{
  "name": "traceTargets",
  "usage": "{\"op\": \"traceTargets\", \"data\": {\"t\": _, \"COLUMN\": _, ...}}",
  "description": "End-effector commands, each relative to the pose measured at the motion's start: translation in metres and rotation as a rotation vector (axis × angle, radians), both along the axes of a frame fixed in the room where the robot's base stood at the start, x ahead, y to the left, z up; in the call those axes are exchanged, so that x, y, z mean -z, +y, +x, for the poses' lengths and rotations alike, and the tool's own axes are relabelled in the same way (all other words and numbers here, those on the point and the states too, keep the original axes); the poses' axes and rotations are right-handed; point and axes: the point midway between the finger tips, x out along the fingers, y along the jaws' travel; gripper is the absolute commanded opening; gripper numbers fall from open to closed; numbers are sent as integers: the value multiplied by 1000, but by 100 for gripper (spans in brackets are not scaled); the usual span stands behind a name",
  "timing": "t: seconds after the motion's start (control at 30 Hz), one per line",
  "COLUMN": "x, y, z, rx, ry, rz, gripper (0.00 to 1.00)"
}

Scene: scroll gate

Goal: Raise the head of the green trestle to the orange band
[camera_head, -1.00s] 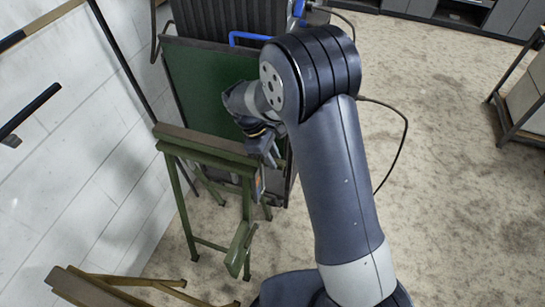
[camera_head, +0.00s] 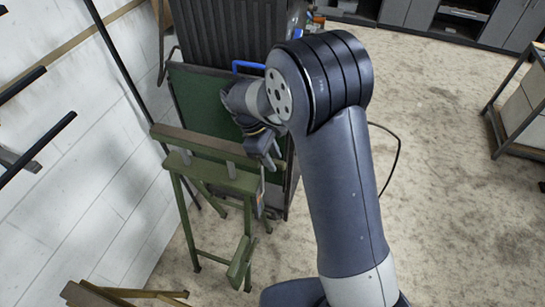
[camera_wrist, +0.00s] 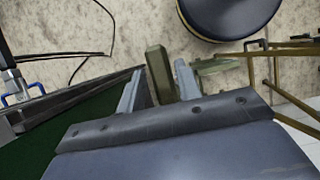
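The green trestle (camera_head: 215,181) stands by the white wall at the left of the head view. Its head, a long bar with a brownish top (camera_head: 200,143), is raised above the frame, with short grey-green posts (camera_head: 231,170) showing in the gap. My gripper (camera_head: 266,158) is at the bar's right end. In the wrist view my gripper's fingers (camera_wrist: 160,85) lie on both sides of the olive bar end (camera_wrist: 160,70), seemingly closed on it.
A dark green panel (camera_head: 200,95) in a dark frame stands just behind the trestle. Another wooden trestle (camera_head: 95,294) is at the lower left. Dark rails (camera_head: 35,150) stick out from the wall at left. The floor to the right is clear up to a shelf unit (camera_head: 520,110).

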Motion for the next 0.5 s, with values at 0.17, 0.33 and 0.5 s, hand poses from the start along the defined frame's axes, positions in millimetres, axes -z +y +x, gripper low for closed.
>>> {"op": "traceTargets", "data": {"t": 0.17, "x": 2, "y": 0, "z": -1, "rx": 0, "ry": 4, "rz": -1, "gripper": 44}}
{"op": "traceTargets", "data": {"t": 0.33, "x": 2, "y": 0, "z": -1, "rx": 0, "ry": 4, "rz": -2, "gripper": 44}}
{"op": "traceTargets", "data": {"t": 0.5, "x": -10, "y": 5, "z": 1, "rx": 0, "ry": 2, "rz": 0, "gripper": 44}}
